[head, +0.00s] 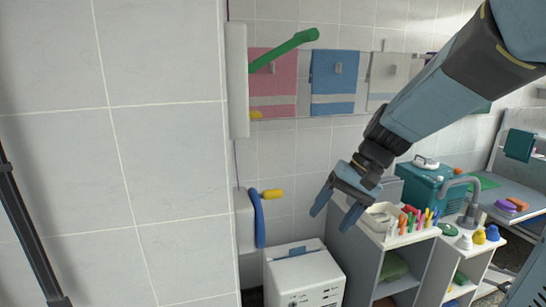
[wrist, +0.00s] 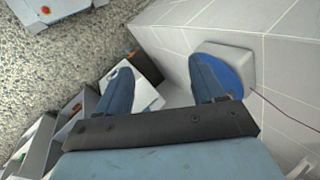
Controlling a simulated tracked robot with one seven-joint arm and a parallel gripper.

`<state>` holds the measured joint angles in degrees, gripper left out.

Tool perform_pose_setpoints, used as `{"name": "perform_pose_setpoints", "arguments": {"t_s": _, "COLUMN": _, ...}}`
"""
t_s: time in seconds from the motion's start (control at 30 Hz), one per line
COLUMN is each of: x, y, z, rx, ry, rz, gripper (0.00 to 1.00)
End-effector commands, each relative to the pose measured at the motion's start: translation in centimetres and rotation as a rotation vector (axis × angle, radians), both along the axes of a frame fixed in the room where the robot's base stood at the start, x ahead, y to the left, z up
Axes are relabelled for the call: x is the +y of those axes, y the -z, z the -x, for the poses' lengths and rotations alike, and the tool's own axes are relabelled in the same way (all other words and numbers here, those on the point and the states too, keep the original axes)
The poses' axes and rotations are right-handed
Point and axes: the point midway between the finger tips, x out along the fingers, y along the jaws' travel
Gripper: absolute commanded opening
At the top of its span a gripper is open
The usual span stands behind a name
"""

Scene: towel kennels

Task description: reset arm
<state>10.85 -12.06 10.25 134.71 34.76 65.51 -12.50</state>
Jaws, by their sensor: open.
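My gripper (head: 338,207) hangs from the arm at the right of the head view, in the air before the tiled wall. Its two blue fingers are apart with nothing between them. In the wrist view my gripper (wrist: 160,85) also shows open and empty, with floor, a white cabinet and wall behind it. In the head view it is above and right of the white box-like cabinet (head: 305,272) and left of the counter with the colored pens.
Pink (head: 272,75) and blue (head: 333,80) towels hang on the back wall. A wall unit (head: 244,220) holds a blue loop (head: 259,222) and yellow handle (head: 272,195). A green-handled item (head: 290,47) juts out above. A teal box (head: 424,184) and gray faucet (head: 460,190) stand right.

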Motion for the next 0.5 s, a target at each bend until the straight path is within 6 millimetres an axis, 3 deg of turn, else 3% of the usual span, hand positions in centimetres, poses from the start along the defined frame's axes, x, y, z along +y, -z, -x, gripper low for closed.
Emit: {"name": "perform_pose_setpoints", "arguments": {"t_s": 0.5, "x": -7.1, "y": -4.2, "z": 6.7, "rx": -0.367, "ry": 0.007, "rz": 0.385, "gripper": 0.68}}
